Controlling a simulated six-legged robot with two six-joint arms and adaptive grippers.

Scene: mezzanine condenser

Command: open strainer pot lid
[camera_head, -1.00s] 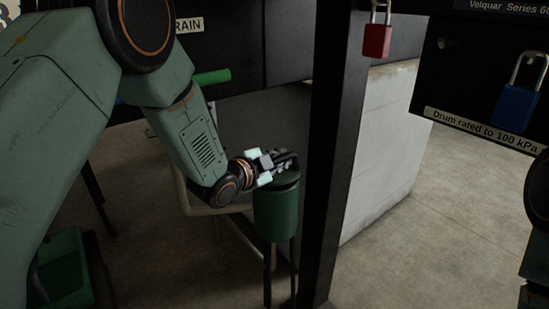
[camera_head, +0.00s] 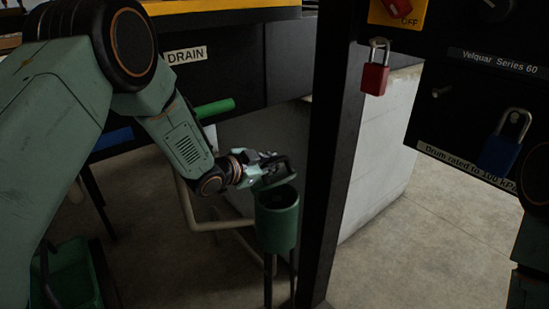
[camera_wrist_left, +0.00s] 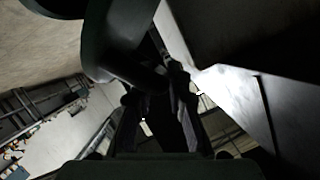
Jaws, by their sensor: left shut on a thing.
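The strainer pot (camera_head: 277,225) is a green cylinder on legs, standing left of the dark post in the head view. Its top is open and dark inside. The dark lid (camera_head: 275,181) is above the rim, tilted and apart from most of it; whether its far edge still touches cannot be told. My left gripper (camera_head: 272,165) is shut on the lid's handle, just above and left of the pot. In the left wrist view the fingers (camera_wrist_left: 158,100) close around a dark bar, with a dark rounded shape beyond. My right gripper is out of view.
A black post (camera_head: 335,150) stands close right of the pot. A pale block wall (camera_head: 385,160) is behind it. A green handle (camera_head: 214,108) sits below the DRAIN label (camera_head: 186,55). Red (camera_head: 375,72) and blue (camera_head: 499,150) padlocks hang at right. A pale pipe (camera_head: 205,225) runs left of the pot.

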